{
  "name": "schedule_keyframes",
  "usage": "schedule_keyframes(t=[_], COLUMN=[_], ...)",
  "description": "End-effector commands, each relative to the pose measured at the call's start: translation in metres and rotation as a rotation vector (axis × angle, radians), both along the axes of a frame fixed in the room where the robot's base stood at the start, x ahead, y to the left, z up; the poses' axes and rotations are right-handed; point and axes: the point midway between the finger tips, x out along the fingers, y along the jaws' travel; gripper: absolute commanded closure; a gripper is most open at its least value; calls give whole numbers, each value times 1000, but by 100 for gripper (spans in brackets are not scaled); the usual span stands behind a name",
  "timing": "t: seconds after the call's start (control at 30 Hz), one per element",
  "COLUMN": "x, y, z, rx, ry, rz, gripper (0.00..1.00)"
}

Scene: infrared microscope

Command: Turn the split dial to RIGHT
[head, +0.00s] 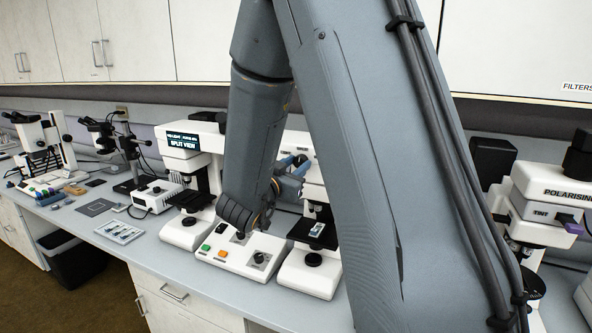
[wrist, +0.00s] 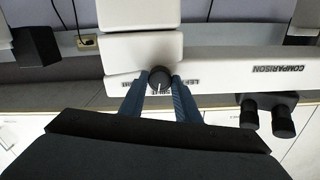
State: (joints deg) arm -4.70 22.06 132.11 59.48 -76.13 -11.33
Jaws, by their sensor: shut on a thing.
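The split dial (wrist: 160,76) is a round dark knob on the white body of the comparison microscope (wrist: 230,62), with a thin pale mark on its face. My gripper (wrist: 159,85) has its two blue fingers on either side of the knob, shut on it. Small lettering beside the knob is partly hidden by the fingers; a word like LEFT shows to its right in the wrist view. In the head view my gripper (head: 293,165) is at the microscope's bridge, and my arm hides the dial. The microscope's display (head: 183,142) reads SPLIT VIEW.
Eyepieces (wrist: 268,113) stick out from the microscope. A polarising microscope (head: 545,190) is at right. Other microscopes (head: 42,145) stand at left.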

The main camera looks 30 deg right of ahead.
Motion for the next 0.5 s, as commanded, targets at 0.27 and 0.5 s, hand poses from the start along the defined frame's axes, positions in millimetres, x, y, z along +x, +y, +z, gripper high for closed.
schedule_keyframes(t=[0.27, 0.5], x=[2, 2], y=[0, 0], z=[-2, -1], rx=[145, 258], ry=[-191, -337], rz=[1, 3], gripper=[93, 93])
